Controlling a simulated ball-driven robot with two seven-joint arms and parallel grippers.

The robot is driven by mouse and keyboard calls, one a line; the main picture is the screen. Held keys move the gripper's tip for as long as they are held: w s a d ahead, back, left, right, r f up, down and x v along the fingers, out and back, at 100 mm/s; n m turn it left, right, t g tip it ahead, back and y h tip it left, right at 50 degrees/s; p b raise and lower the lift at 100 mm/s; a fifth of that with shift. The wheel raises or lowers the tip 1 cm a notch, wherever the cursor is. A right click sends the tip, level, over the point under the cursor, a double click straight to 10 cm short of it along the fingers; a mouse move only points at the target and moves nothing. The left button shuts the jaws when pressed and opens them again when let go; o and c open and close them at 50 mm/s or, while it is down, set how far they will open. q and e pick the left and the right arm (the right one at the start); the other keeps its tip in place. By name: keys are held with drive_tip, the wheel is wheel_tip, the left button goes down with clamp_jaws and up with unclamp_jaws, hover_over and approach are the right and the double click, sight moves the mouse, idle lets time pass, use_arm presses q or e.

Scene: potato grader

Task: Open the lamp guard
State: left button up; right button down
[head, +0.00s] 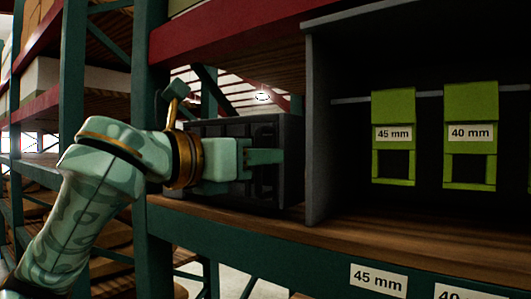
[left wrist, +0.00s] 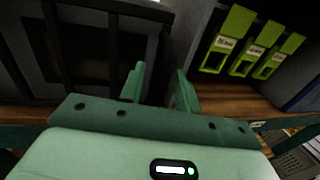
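A dark box with a barred front (head: 228,128), which looks like the lamp guard, stands on the wooden shelf left of a grey partition. Its dark bars also show at the upper left of the left wrist view (left wrist: 62,45). My left gripper (head: 266,157) reaches across the front of the box from the left, its fingers near the box's right side. In the left wrist view its two green fingers (left wrist: 158,90) stand apart with a gap between them, and I see nothing held. Whether a finger touches the guard I cannot tell. My right gripper is not in view.
Right of the grey partition (head: 318,125), green holders labelled 45 mm (head: 393,108) and 40 mm (head: 470,100) hang on a rail. The wooden shelf (head: 400,235) below them is clear. A green upright (head: 148,60) stands behind my left arm.

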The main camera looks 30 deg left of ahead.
use_arm(q)
drive_tip(key=shift+x, duration=1.15)
drive_tip(key=shift+s, duration=0.2)
clamp_jaws()
drive_tip(key=shift+s, duration=0.2)
